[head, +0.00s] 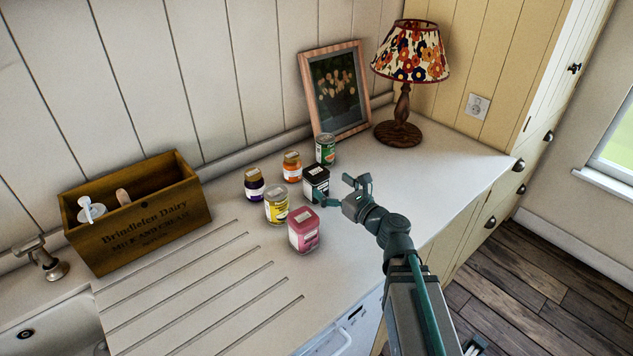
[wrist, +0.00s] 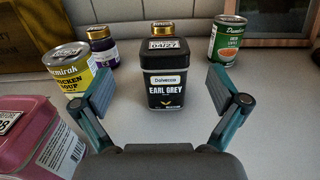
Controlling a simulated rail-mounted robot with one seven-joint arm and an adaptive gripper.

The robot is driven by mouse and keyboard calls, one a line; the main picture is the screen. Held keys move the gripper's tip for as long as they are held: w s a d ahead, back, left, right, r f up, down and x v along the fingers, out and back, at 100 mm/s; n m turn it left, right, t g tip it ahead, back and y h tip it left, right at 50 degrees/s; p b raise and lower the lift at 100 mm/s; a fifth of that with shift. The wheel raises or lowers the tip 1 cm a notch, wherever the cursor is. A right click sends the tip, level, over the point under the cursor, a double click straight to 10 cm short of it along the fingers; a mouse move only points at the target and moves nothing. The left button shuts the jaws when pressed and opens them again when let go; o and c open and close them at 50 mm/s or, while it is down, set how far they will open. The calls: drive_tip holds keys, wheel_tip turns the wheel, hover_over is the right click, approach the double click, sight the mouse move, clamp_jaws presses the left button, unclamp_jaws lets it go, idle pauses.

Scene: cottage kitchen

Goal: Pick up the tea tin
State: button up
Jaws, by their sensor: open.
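The tea tin (wrist: 166,86) is a black square tin labelled Earl Grey, upright on the counter. It stands straight ahead of my gripper in the wrist view, centred between the fingers and a little beyond their tips. My gripper (wrist: 161,98) is open and empty, with one finger to each side. In the head view the tea tin (head: 316,182) stands among several tins and jars, and my gripper (head: 345,195) is just to its right, low over the counter. The jar behind the tin is partly hidden in the wrist view.
A pink tin (head: 304,231), a yellow soup can (head: 276,206), a purple-labelled jar (head: 254,184), an orange-labelled jar (head: 292,168) and a green can (head: 325,149) stand close by. A wooden crate (head: 140,220) is at left. A lamp (head: 398,130) and a picture frame (head: 313,95) stand behind.

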sight(311, 167)
drive_tip(key=p+x, duration=0.3)
drive_tip(key=x, duration=0.7)
drive_tip(key=shift+w+d, duration=0.15)
drive_tip(key=shift+w, duration=0.1)
drive_tip(key=c, duration=1.4)
